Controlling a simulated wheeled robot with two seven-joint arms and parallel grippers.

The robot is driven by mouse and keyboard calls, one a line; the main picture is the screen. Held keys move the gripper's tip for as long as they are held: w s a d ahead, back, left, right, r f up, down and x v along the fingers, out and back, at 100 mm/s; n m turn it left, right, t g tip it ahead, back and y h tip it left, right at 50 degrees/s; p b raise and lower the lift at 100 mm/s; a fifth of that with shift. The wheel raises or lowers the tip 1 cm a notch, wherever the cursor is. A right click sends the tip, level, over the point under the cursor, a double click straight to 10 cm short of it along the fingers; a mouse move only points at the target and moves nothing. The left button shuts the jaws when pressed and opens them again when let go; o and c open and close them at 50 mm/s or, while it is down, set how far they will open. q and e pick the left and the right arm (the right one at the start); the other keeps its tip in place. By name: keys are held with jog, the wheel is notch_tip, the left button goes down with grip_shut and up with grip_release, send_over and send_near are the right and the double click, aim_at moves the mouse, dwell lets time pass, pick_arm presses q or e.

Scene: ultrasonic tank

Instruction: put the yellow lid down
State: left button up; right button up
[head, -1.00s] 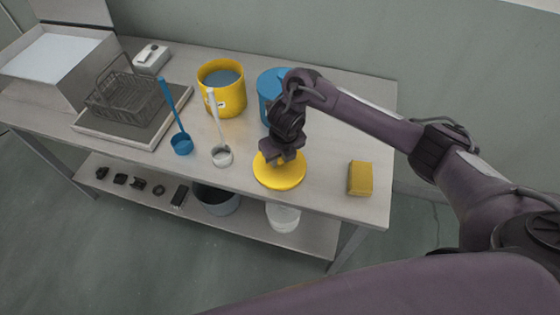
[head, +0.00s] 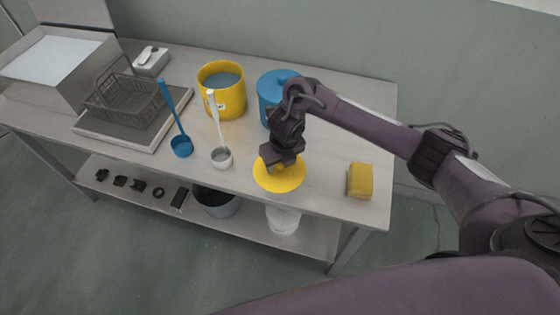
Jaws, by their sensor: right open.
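The yellow lid (head: 281,182) lies flat on the table top near its front edge, right of the white ladle. My right gripper (head: 279,168) points down at the lid from above. It is open, and its fingertips are close over the lid's middle, where the gripper hides part of it. I cannot tell whether the fingers touch the lid. My left gripper is not in view.
A yellow pot (head: 222,98) of liquid and a blue lidded pot (head: 268,92) stand behind. A blue ladle (head: 181,147) and a white ladle (head: 221,158) stand to the left. A yellow block (head: 360,180) is to the right. A wire basket (head: 125,100) sits further left.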

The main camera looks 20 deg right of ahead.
aim_at(283, 174)
notch_tip(283, 174, up, 12)
jog(key=s+p, duration=0.1)
jog(key=p, duration=0.3)
jog(key=shift+s+d+p, duration=0.2)
jog(key=shift+s+p, duration=0.1)
jog(key=shift+s, duration=0.1)
